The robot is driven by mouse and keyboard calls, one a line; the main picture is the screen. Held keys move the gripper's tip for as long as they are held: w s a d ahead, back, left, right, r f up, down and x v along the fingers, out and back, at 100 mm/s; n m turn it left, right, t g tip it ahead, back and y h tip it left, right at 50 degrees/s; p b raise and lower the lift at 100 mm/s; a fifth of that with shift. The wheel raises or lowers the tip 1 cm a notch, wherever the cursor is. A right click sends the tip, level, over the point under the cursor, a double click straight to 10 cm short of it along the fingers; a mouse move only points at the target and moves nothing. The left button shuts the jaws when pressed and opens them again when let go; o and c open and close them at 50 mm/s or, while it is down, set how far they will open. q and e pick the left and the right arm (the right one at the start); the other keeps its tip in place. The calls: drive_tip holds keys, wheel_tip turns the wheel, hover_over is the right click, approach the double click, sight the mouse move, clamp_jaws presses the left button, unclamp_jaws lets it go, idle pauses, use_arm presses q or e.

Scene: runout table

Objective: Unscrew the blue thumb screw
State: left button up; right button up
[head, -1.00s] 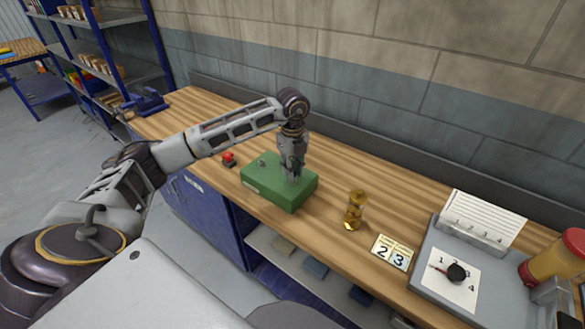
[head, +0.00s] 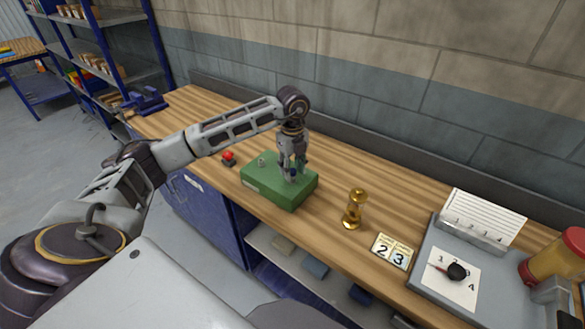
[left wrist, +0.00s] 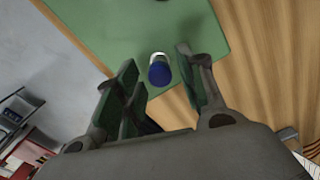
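The blue thumb screw (left wrist: 159,72) stands on the green block (head: 262,187), near the block's edge in the left wrist view. A pale ring shows at one side of its blue head. In the head view the screw (head: 291,174) is a small blue spot, partly hidden by the fingers. My left gripper (head: 293,170) points down over the right part of the block. Its fingers (left wrist: 157,62) are open, one on each side of the screw, with a visible gap on both sides. My right gripper is not in view.
A red button (head: 228,156) sits left of the block, and a small grey fitting (head: 261,162) is on the block. The wooden bench (head: 335,165) is clear behind.

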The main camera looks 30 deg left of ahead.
use_arm(q)
drive_tip(key=shift+m+b, duration=0.75)
drive_tip(key=shift+m, duration=2.55)
drive_tip(key=shift+m, duration=0.3)
drive_tip(key=shift+m+b, duration=0.45)
drive_tip(key=shift+m, duration=1.25)
drive_tip(key=shift+m+b, duration=0.4)
drive_tip(key=shift+m, duration=1.4)
drive_tip(key=shift+m+b, duration=0.45)
drive_tip(key=shift+m, duration=1.55)
drive_tip(key=shift+m+b, duration=0.35)
drive_tip(key=shift+m, duration=1.35)
